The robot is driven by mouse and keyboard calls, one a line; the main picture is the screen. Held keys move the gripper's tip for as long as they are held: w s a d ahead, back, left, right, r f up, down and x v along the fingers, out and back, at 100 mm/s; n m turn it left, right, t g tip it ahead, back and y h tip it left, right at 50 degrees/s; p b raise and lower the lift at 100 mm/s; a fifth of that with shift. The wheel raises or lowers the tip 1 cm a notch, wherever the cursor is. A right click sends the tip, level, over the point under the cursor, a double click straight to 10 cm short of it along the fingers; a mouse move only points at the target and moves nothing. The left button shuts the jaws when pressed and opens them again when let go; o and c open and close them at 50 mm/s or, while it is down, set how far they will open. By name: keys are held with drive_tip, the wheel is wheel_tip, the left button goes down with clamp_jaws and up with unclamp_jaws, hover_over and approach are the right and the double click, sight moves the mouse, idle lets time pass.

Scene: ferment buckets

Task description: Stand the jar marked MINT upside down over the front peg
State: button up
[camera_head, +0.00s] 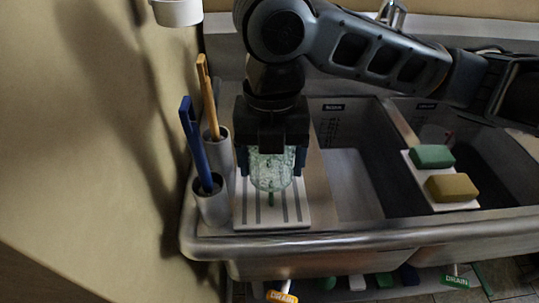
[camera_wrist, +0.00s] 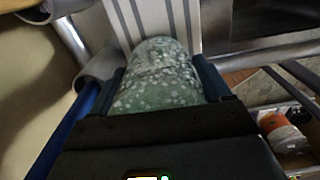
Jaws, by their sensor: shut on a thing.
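My gripper (camera_head: 271,165) points down and is shut on a pale green, speckled glass jar (camera_head: 271,176). The jar also shows in the wrist view (camera_wrist: 160,75), between my two fingers. I cannot read any marking on it. It hangs over the white grooved drying board (camera_head: 293,213) at the left of the sink. Any other peg is hidden behind the jar and gripper.
A blue-handled brush (camera_head: 190,135) and an orange-handled brush (camera_head: 208,95) stand in grey cups close to the board's left. A green sponge (camera_head: 432,155) and a yellow one (camera_head: 452,188) lie at the right. The sink basin (camera_head: 355,180) between is empty.

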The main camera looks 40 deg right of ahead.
drive_tip(key=shift+f+b, duration=2.9)
drive_tip(key=shift+f, duration=0.9)
drive_tip(key=shift+f+b, duration=0.45)
drive_tip(key=shift+f, duration=0.05)
drive_tip(key=o, duration=1.1)
drive_tip(key=shift+r, duration=0.1)
drive_tip(key=shift+r+p, duration=0.8)
drive_tip(key=shift+r, duration=0.15)
drive_tip(key=shift+r, duration=0.1)
drive_tip(key=shift+r+p, duration=0.8)
drive_tip(key=shift+r, duration=0.1)
drive_tip(key=shift+r, duration=0.1)
drive_tip(key=shift+r+p, duration=0.8)
drive_tip(key=shift+r, duration=0.1)
